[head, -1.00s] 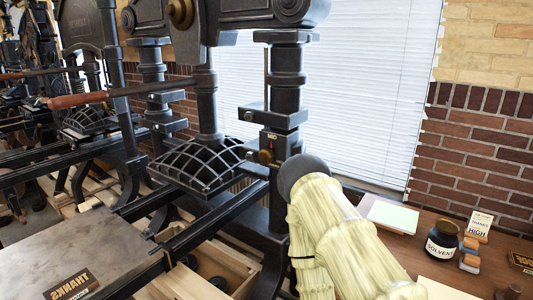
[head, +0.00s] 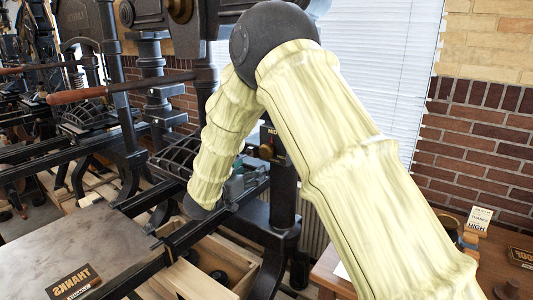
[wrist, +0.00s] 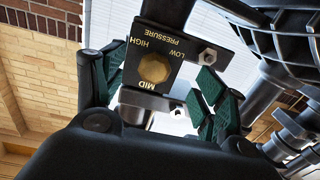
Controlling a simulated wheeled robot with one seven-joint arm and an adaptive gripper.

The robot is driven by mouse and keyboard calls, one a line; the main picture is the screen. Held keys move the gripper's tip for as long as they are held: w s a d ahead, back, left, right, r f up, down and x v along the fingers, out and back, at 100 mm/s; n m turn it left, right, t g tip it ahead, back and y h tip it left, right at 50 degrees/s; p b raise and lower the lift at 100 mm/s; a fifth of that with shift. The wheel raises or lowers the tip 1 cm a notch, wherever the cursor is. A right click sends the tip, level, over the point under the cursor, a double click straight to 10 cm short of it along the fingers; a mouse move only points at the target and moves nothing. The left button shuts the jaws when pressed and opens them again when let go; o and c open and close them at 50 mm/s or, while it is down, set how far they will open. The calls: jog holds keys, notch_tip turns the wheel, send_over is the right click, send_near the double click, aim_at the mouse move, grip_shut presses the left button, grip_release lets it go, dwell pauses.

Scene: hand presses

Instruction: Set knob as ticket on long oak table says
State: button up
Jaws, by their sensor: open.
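The brass knob (wrist: 153,68) sits on a black plate (wrist: 178,78) marked PRESSURE, with HIGH, LOW and MID around it. No pointer on the knob is clear to me. In the head view the plate (head: 272,146) is on the press post, partly behind my arm. My gripper (wrist: 158,82) is open, its green-padded fingers spread left and right of the plate, with the knob between them in the picture; I see no contact. It also shows in the head view (head: 247,180), just below the plate. The ticket (head: 480,219) on the oak table (head: 452,232) reads HIGH.
The press bars and domed grid (head: 178,153) are left of my gripper. A flat stone bed (head: 75,245) with a THANKS block (head: 72,281) lies at lower left. An open wooden crate (head: 222,262) is below. My arm hides part of the table.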

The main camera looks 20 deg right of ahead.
aim_at(264, 154)
jog(key=shift+m+g+h, duration=0.3)
jog(key=shift+m+h, duration=0.1)
jog(key=w+d+r+p, duration=0.1)
jog(key=w+d, duration=0.1)
jog(key=w+d+p, duration=0.1)
jog(key=w+d, duration=0.1)
jog(key=d, duration=0.1)
jog(key=w+d+r+p, duration=0.1)
jog(key=w+d+p, duration=0.1)
jog(key=w+d, duration=0.1)
jog(key=shift+r, duration=0.3)
jog(key=c, duration=1)
